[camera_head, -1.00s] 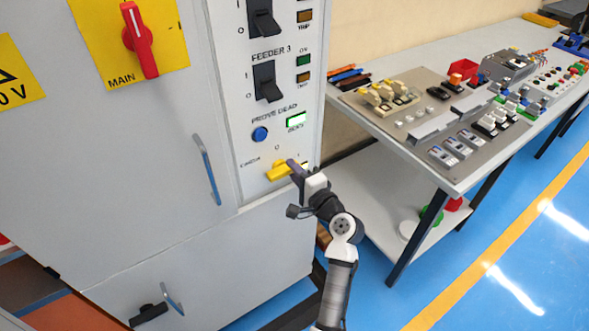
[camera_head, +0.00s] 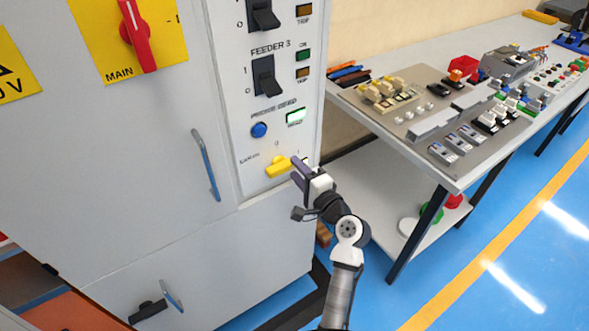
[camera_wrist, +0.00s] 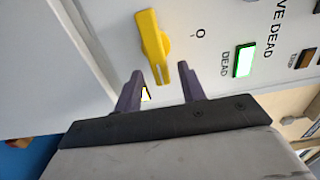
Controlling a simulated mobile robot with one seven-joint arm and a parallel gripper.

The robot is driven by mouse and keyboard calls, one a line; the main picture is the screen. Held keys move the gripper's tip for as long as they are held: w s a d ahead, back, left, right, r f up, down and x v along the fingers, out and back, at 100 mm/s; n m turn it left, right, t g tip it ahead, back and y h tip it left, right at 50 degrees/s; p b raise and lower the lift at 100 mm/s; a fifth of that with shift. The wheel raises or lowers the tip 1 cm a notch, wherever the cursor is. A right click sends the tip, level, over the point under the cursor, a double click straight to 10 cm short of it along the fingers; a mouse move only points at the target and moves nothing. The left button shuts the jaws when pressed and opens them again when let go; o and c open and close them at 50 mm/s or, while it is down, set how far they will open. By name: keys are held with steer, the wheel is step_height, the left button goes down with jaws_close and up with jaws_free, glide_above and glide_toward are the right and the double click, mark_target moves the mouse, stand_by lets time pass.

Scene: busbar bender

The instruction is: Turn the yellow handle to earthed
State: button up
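The yellow handle (camera_head: 278,167) is on the lower part of the cabinet's control panel, below the blue button. It lies slanted, its right end a little higher, with a 0 mark above it and a blurred label to its left. In the wrist view the yellow handle (camera_wrist: 151,40) points down towards my gripper (camera_wrist: 160,72). Its near end shows between the two spread fingertips, and I cannot tell whether they touch it. In the head view my gripper (camera_head: 298,168) is at the handle's right end, open and empty.
A green DEAD light (camera_head: 295,116) is lit above the handle, beside a blue button (camera_head: 259,130). A red main switch (camera_head: 137,35) is at upper left. A door handle (camera_head: 206,165) stands out left of the panel. A workbench (camera_head: 350,97) with parts stands to the right.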

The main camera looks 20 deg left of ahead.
steer(key=b+v, duration=0.3)
steer(key=v, duration=0.8)
steer(key=shift+s+d, duration=0.3)
